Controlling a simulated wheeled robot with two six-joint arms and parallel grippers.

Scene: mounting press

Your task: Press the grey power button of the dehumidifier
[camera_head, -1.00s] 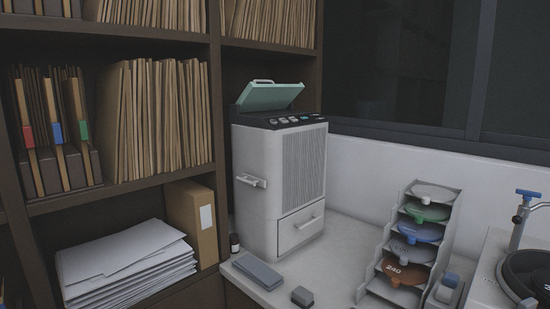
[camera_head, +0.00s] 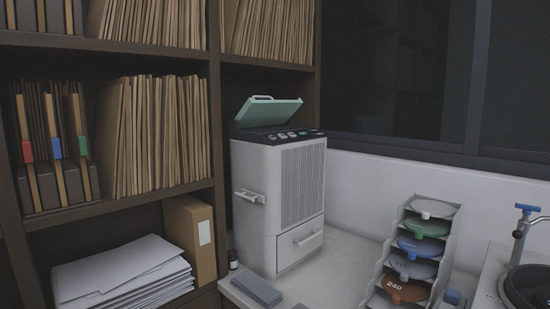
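The dehumidifier (camera_head: 257,200) is a white upright box with a vertical grille, a front drawer and a side handle. It stands on the pale counter against the shelf and the wall. Its green lid (camera_head: 269,113) is tilted up, and a dark control panel (camera_head: 291,135) with several small buttons lies along the top front edge. The buttons are too small for me to tell which one is the grey power button. Neither of my grippers is in view.
A shelf with files and a paper stack (camera_head: 122,273) fills the left. A grey block (camera_head: 257,291) and small bottle (camera_head: 233,259) sit before the dehumidifier. A rack of coloured discs (camera_head: 424,233) and a machine with a blue handle (camera_head: 528,209) stand right.

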